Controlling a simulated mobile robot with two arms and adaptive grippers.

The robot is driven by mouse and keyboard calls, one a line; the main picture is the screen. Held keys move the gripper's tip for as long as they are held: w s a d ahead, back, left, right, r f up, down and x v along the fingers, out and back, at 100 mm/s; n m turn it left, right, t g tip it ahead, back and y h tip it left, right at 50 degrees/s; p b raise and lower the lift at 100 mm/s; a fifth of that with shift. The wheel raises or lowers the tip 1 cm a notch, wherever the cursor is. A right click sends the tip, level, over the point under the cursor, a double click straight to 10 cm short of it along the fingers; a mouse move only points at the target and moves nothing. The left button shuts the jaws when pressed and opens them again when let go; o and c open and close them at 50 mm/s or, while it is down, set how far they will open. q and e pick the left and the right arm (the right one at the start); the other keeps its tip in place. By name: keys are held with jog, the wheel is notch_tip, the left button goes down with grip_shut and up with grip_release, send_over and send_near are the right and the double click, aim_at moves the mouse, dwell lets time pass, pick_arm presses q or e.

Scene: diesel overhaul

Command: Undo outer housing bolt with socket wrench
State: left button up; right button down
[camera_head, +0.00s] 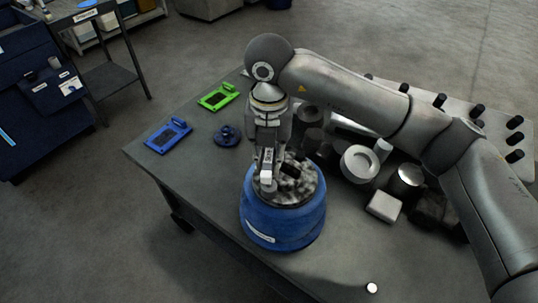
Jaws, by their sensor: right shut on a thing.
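The blue round housing (283,225) stands upright near the table's front edge, with a mottled grey top (298,188). My right gripper (267,168) comes down from above, over the left part of that top. It is shut on a small tool, apparently the socket wrench, which is mostly hidden by the fingers. A dark piece shows just right of the fingertips. I cannot tell whether the tool touches a bolt; the outer housing bolt is not clearly visible. My left gripper is not in view.
The grey table (340,265) holds a green fixture (218,96), a blue fixture (168,134) and a dark blue round part (226,136) at left. A metal ring part (360,163), a pale block (383,206) and a rack with black pegs (480,122) lie right. The front right is mostly clear.

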jog(key=shift+f, duration=0.4)
jog(key=shift+r, duration=0.1)
jog(key=shift+n+b, duration=0.8)
jog(key=shift+b, duration=0.05)
jog(key=n+b, duration=0.2)
jog(key=n, duration=0.2)
jog(key=shift+n+b, duration=0.3)
jog(key=shift+b, duration=0.05)
jog(key=n+b, duration=0.2)
jog(key=n, duration=0.2)
jog(key=shift+n, duration=0.4)
jog(key=n+b, duration=0.1)
jog(key=n, duration=0.3)
jog(key=shift+b, duration=0.35)
jog(key=n+b, duration=0.1)
jog(key=n, duration=0.8)
jog(key=shift+r+n+b, duration=0.1)
jog(key=shift+n+b, duration=0.2)
jog(key=shift+b, duration=0.1)
jog(key=n, duration=0.8)
jog(key=shift+r+n+b, duration=0.1)
jog(key=shift+n+b, duration=0.2)
